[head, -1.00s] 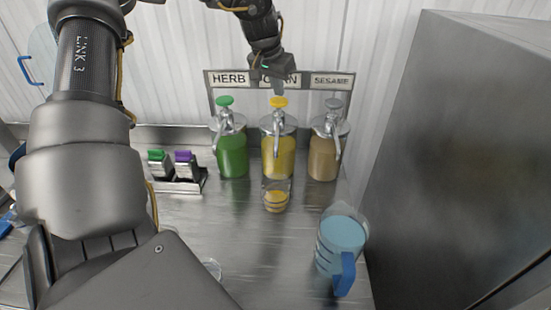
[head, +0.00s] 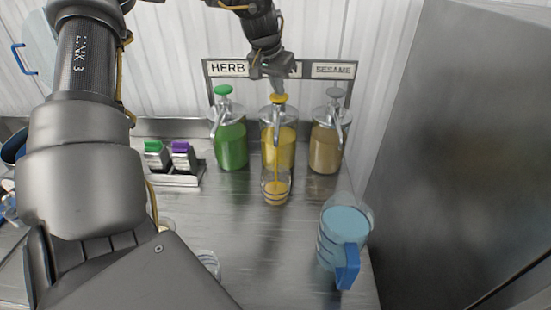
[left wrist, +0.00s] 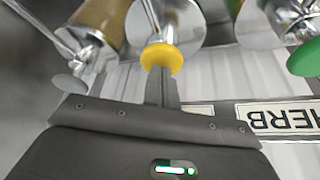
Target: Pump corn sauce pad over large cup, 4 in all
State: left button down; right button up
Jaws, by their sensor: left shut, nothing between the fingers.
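The corn sauce dispenser (head: 279,150) stands in the middle of three, with a yellow pump pad (head: 279,98) on top. The pad also shows in the left wrist view (left wrist: 162,58). My left gripper (head: 278,88) is shut and empty, its fingertips pointing down at the yellow pad and appearing to touch it. A clear cup (head: 276,193) with yellow sauce in it stands under the corn spout. A yellow stream runs down from the spout into the cup. My right gripper is not in view.
The herb dispenser (head: 231,140) stands to the left and the sesame dispenser (head: 326,145) to the right. A blue-handled measuring jug (head: 345,235) stands at front right. A rack with green and purple-topped items (head: 176,180) is at left. A steel cabinet (head: 460,150) bounds the right.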

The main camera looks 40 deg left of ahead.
pick_arm(q)
jog(key=shift+f, duration=0.1)
dwell(0.3)
jog(key=shift+r+p, duration=0.75)
jog(key=shift+r, duration=0.95)
jog(key=shift+r, duration=0.1)
notch_tip(320, 180, up, 6)
jog(key=p, duration=0.2)
jog(key=shift+p, duration=0.4)
